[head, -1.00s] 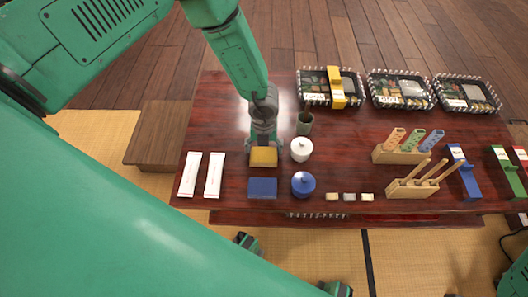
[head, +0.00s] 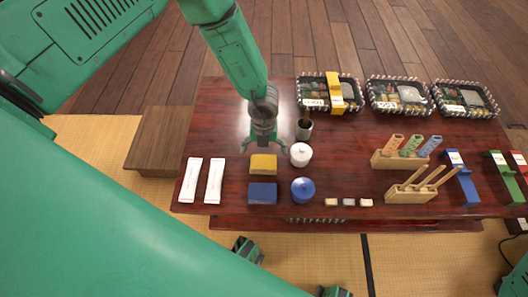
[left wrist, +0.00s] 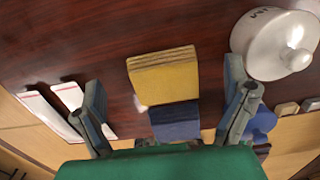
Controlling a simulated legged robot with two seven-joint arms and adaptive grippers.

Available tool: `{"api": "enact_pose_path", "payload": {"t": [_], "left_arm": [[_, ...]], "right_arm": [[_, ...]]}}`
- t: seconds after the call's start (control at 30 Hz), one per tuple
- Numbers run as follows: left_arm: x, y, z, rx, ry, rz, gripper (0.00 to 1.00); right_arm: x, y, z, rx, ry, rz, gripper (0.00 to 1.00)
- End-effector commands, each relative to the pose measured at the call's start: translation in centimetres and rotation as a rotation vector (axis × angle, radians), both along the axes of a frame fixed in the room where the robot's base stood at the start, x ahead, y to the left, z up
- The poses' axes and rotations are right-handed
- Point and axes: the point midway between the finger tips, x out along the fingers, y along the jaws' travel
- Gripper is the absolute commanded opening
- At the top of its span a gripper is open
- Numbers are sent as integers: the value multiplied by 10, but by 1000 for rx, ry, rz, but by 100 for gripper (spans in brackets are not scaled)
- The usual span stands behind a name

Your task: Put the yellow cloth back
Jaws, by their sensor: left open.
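The yellow cloth (head: 263,164) is a folded block lying on the dark red table, just behind a folded blue cloth (head: 262,193). In the left wrist view the yellow cloth (left wrist: 163,76) lies between and beyond my fingers, with the blue cloth (left wrist: 175,121) nearer. My left gripper (head: 264,145) is open and empty above the table, just behind the yellow cloth. Its two spread fingers also show in the left wrist view (left wrist: 165,105), apart from the cloth. My right gripper is not clearly in view.
A white lidded pot (head: 301,155) and a blue lidded pot (head: 303,190) stand close to the right of the cloths. A dark cup (head: 304,130) stands behind them. Two white packets (head: 203,181) lie to the left.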

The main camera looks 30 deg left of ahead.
Motion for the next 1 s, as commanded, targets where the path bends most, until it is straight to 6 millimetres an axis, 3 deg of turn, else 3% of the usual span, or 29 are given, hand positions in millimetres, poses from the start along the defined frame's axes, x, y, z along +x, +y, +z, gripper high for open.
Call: {"api": "enact_pose_path", "payload": {"t": [0.03,0.1,0.3,0.5,0.73,0.87,1.0], "left_arm": [[1,0,18,0,-1,1,94],[0,0,33,0,-1,1,94],[0,0,69,-1,0,2,94],[0,0,83,1,0,1,94],[-5,2,82,12,5,-42,94],[-31,16,73,81,31,-345,94],[-80,46,62,192,105,-1015,94]], "right_arm": [[0,0,10,0,0,0,92],[0,0,16,0,0,0,92],[0,0,29,0,0,0,92],[0,0,34,0,0,0,92],[0,0,33,0,0,0,92],[0,0,33,0,0,0,92],[0,0,33,0,0,0,92]]}}
